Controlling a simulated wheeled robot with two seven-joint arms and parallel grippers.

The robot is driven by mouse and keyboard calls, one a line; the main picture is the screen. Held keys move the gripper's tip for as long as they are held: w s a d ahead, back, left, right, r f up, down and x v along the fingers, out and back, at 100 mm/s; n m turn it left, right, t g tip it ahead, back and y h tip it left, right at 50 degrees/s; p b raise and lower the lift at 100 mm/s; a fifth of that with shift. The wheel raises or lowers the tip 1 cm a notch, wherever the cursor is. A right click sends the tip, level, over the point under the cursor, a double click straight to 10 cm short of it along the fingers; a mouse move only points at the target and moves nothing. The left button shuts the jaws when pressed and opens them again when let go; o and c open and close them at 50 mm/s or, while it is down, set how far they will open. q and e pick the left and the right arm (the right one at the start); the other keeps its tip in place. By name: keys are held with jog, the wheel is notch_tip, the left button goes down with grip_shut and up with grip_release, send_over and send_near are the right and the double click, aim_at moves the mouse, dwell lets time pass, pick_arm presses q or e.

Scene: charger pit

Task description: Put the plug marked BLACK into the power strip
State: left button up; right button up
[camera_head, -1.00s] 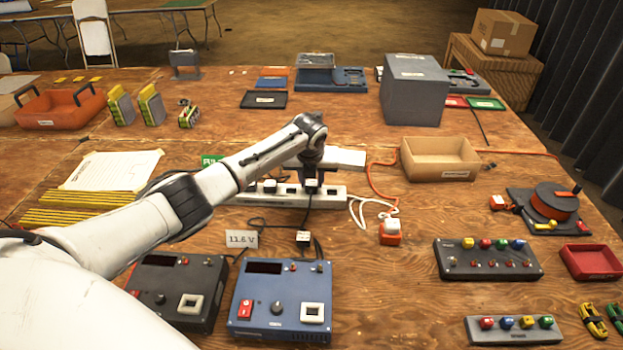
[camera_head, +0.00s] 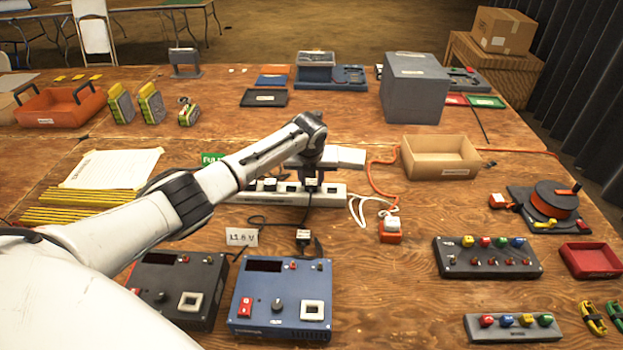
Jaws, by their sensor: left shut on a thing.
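The white power strip (camera_head: 330,198) lies across the middle of the table, with several dark plugs on it left of my gripper. My left gripper (camera_head: 312,177) is over the strip's right part, shut on a dark plug (camera_head: 312,187) with a small white label. The label is too small to read, and I cannot tell how deep the plug sits. Another dark plug with a white label (camera_head: 303,234) lies in front of the strip beside black cable. My forearm hides part of the strip. My right gripper is not in view.
A blue charger box (camera_head: 281,325) and a dark one (camera_head: 212,270) stand in front. A white plug on an orange block (camera_head: 391,228) is right of the strip. A cardboard tray (camera_head: 440,160) and an orange cable reel (camera_head: 553,203) stand further right.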

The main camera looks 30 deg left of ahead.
pick_arm(q)
jog(key=shift+f, duration=0.15)
jog(key=o, duration=1.5)
jog(key=shift+r, duration=3.8)
